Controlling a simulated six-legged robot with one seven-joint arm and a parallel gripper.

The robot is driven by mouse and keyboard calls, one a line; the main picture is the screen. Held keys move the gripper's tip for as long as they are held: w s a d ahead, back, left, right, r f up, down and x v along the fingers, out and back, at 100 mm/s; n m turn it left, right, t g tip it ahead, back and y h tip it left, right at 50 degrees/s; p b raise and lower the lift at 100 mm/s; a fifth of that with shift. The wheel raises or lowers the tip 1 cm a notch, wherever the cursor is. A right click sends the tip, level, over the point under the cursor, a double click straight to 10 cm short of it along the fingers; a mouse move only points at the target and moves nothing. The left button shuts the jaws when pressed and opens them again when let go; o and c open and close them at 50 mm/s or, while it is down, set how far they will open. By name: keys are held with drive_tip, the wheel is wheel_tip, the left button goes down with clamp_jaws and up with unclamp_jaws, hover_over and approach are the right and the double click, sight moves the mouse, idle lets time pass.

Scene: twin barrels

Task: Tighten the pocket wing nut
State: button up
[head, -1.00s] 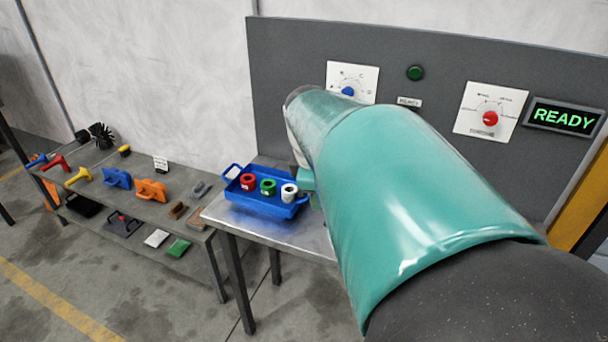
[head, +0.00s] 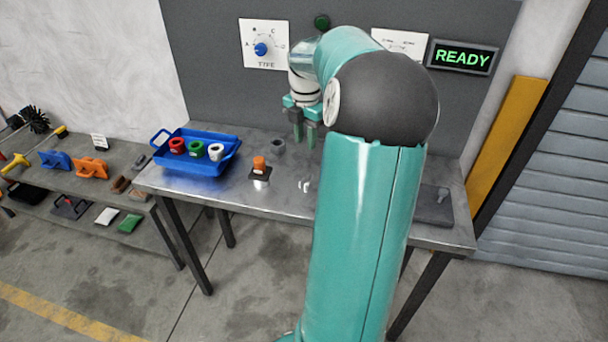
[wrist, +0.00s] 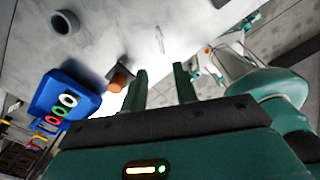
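My gripper (head: 304,138) is open and empty above the back of the metal table, below the wall panel. In the wrist view its two dark green fingers (wrist: 162,88) stand apart with nothing between them. No wing nut can be made out for certain. Small pale pieces (head: 305,186) lie on the table in front of my gripper, too small to identify. A dark plate (head: 432,209) at the right end bears a small grey upright part (head: 441,194). An orange cylinder (head: 260,164) stands on a dark base, with a grey hollow cylinder (head: 277,147) behind it.
A blue tray (head: 195,168) with red, green and white rings stands on the table's left end. The panel has a TYPE dial (head: 261,49), a green button (head: 321,22) and a READY display (head: 462,57). A shelf with tools is at left. My arm hides part of the table.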

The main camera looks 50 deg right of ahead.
sight(306, 184)
wheel_tip(306, 184, down, 13)
drive_tip(key=shift+d, duration=0.1)
idle(0.3)
clamp_jaws()
